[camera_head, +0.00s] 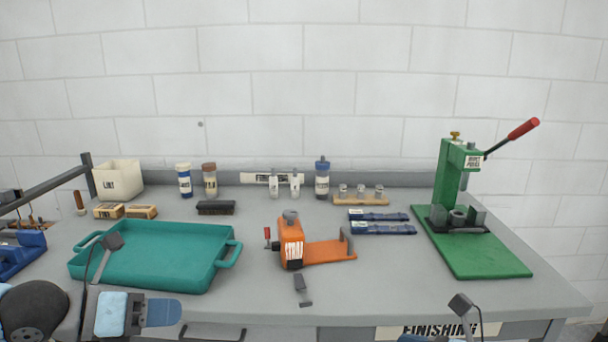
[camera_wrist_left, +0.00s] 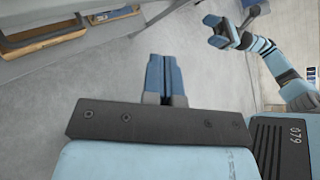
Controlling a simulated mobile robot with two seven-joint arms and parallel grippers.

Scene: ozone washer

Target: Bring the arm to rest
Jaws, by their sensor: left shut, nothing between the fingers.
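My left gripper (camera_head: 162,312) is low at the front left in the head view, in front of the bench edge. Its blue fingers are together with nothing between them, as the left wrist view (camera_wrist_left: 165,77) also shows. Beneath them in that view is plain grey floor, and the fingers touch nothing. Another light blue arm of mine (camera_wrist_left: 268,55) shows at the upper right of the left wrist view.
The grey bench (camera_head: 375,292) holds a teal tray (camera_head: 160,258), an orange device (camera_head: 291,243), blue tools (camera_head: 382,228) and a green press (camera_head: 455,190) with a red-tipped lever. A cream bin (camera_head: 118,180) and several bottles stand at the back. The tray is just beyond my left gripper.

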